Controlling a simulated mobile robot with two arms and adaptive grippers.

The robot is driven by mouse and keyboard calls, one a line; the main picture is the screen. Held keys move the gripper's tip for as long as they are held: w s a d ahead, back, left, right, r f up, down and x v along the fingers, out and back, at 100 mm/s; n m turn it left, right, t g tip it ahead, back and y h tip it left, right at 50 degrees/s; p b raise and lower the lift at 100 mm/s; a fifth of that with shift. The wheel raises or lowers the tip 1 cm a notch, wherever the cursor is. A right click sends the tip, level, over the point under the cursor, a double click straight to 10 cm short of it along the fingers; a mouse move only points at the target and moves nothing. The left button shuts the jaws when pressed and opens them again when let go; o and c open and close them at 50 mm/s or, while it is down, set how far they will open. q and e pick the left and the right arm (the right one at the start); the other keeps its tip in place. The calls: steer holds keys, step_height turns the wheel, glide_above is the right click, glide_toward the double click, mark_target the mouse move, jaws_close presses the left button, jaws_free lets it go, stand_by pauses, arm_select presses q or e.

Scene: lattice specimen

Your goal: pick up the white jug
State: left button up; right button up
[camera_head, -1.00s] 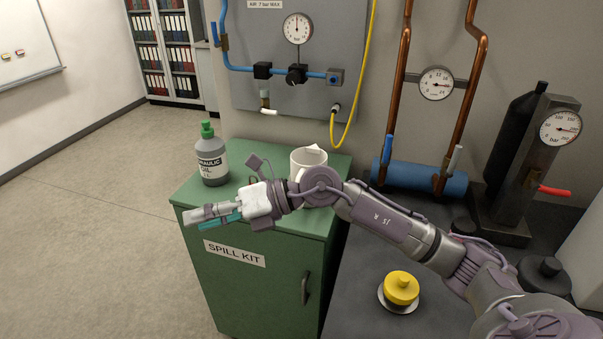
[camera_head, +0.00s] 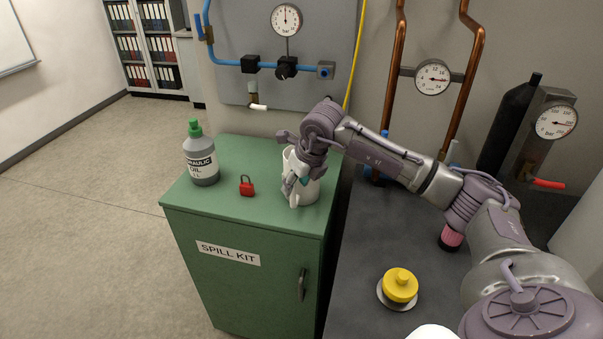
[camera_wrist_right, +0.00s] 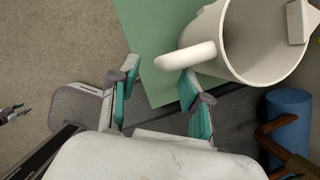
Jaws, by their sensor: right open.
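The white jug (camera_head: 308,192) stands upright on the green cabinet top (camera_head: 235,150), partly hidden behind my right gripper. In the right wrist view the jug (camera_wrist_right: 262,45) shows its open mouth, and its handle (camera_wrist_right: 188,56) points toward the jaws. A small pale block-like piece shows at its inner rim. My right gripper (camera_head: 292,190) reaches down at the jug's left side. In the wrist view my right gripper (camera_wrist_right: 158,80) is open with nothing between its teal-padded fingers; one fingertip is close to the handle, contact unclear. My left gripper does not show in the head view.
A grey oil bottle with a green cap (camera_head: 202,158) and a red padlock (camera_head: 247,187) stand left of the jug. A gauge panel (camera_head: 240,60) is behind. The dark bench (camera_head: 365,260) at right holds a yellow knob (camera_head: 400,286). The cabinet's front left top is clear.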

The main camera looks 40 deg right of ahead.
mark_target(295, 190)
steer(key=p+x, duration=0.1)
steer(key=x, duration=0.2)
steer(key=p+x, duration=0.1)
steer(key=x, duration=0.1)
steer(key=shift+d+f+p, duration=0.3)
steer(key=shift+p, duration=0.05)
steer(key=shift+w+f, duration=0.1)
steer(key=shift+f, duration=0.15)
steer(key=shift+r, duration=0.1)
jaws_close()
